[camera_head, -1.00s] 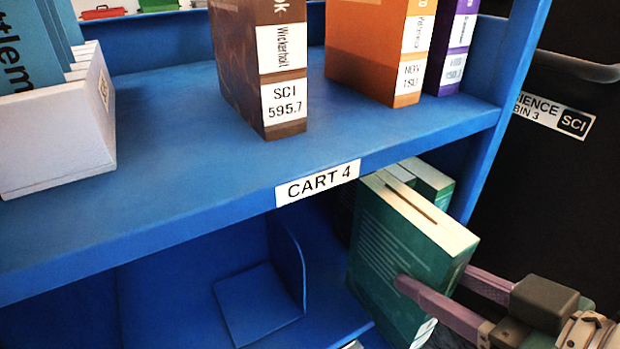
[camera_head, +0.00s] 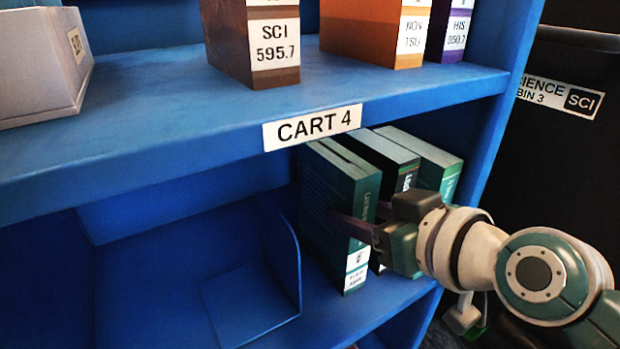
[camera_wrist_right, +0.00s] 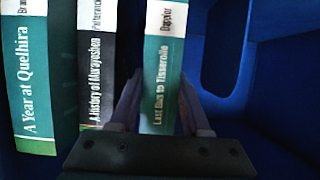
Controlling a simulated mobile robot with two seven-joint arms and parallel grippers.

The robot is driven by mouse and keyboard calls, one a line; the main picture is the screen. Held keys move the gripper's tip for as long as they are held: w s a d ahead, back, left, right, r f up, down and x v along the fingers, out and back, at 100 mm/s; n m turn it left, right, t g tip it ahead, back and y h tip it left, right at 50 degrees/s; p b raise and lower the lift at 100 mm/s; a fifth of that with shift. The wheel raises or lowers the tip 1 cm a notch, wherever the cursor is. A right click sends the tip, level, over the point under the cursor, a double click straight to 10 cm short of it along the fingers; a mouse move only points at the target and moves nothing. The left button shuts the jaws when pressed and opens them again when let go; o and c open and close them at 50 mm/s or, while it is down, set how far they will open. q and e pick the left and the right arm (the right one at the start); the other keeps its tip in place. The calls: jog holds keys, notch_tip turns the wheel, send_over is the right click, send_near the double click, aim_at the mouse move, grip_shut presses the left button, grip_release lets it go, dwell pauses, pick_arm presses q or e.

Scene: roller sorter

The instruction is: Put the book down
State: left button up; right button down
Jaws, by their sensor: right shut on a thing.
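The held book is a dark green one (camera_head: 322,185), standing upright on the lower shelf of the blue cart (camera_head: 190,130), at the left end of a short row. My right gripper (camera_head: 360,222) is shut on it, one finger on each cover. In the right wrist view the green spine (camera_wrist_right: 165,75), titled "Last Bus to Tisserolle", sits between the fingers (camera_wrist_right: 158,105). The book's base appears to be at the shelf surface, but I cannot tell how firmly it rests. My left gripper is not in view.
A black-spined book (camera_head: 405,178) and another green book (camera_head: 440,165) stand just right of the held one. A blue bookend (camera_head: 280,255) stands to its left. The upper shelf holds a brown book (camera_head: 250,45), an orange book (camera_head: 365,30) and a purple one (camera_head: 457,30).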

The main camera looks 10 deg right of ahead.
jog(key=c, duration=0.6)
grip_release()
jog(key=shift+c, duration=0.2)
jog(key=shift+r, duration=0.1)
jog(key=shift+s+d+r, duration=0.1)
jog(key=shift+s+r, duration=0.05)
jog(key=shift+s, duration=0.05)
jog(key=s+d+r+m+g+h+p, duration=0.1)
jog(key=s+g, duration=0.3)
jog(key=s, duration=0.8)
jog(key=s+d+r+m+g+h+p, duration=0.1)
jog(key=s+d+g+h+p, duration=0.2)
jog(key=s, duration=1)
jog(key=shift+s+d+r+g+p, duration=0.15)
jog(key=shift+s+d+g+p, duration=0.15)
jog(key=shift+d+g+p, duration=0.55)
